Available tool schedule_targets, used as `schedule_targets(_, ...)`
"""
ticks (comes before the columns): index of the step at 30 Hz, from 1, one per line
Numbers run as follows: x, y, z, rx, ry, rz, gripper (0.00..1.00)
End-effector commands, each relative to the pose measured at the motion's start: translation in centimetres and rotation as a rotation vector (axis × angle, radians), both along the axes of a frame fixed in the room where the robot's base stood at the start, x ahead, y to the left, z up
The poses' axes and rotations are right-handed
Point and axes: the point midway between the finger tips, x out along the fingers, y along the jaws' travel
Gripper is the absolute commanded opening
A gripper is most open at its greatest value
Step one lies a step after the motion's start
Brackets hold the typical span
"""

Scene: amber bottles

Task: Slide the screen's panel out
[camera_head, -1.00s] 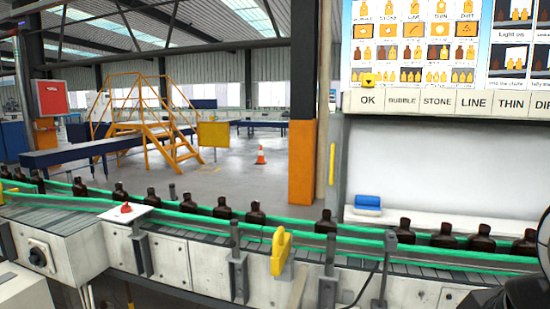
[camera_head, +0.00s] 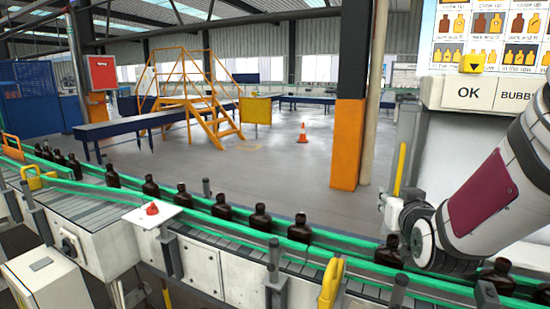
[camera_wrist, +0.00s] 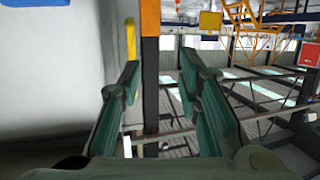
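The board (camera_head: 490,35) with bottle pictures stands at the upper right in the head view, cut by the frame edge. A yellow tab (camera_head: 473,62) with a dark arrow sits at its lower edge, above a row of white labels reading OK (camera_head: 468,93) and BUBB. I cannot tell which part is the sliding panel. My arm covers the area below the board at the right. My gripper (camera_wrist: 160,62) is open and empty in the wrist view, its two green-grey fingers apart. It points past a pale wall and the orange column, away from the board, which is not in that view.
The conveyor with green rails (camera_head: 235,229) and several dark bottles (camera_head: 260,217) crosses the foreground. A yellow handle (camera_head: 330,284) rises at its near edge. The orange column (camera_head: 347,145) stands behind it. Open floor (camera_head: 290,160) lies beyond, with a traffic cone (camera_head: 303,134) and yellow stairs (camera_head: 190,90).

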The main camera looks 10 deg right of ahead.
Motion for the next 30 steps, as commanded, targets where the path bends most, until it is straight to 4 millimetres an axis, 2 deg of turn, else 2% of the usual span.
schedule_targets(3, 0.3, -2.3, 0.6, -0.032, -0.097, -0.041, 0.31)
schedule_targets(6, 0.4, -3.4, 1.2, -0.055, -0.160, -0.062, 0.31)
schedule_targets(14, 0.9, -4.4, 1.6, -0.077, -0.217, -0.078, 0.31)
schedule_targets(23, 3.2, -5.3, 1.5, -0.078, -0.218, -0.079, 0.31)
schedule_targets(30, 7.0, -7.0, 1.8, -0.076, -0.214, -0.077, 0.31)
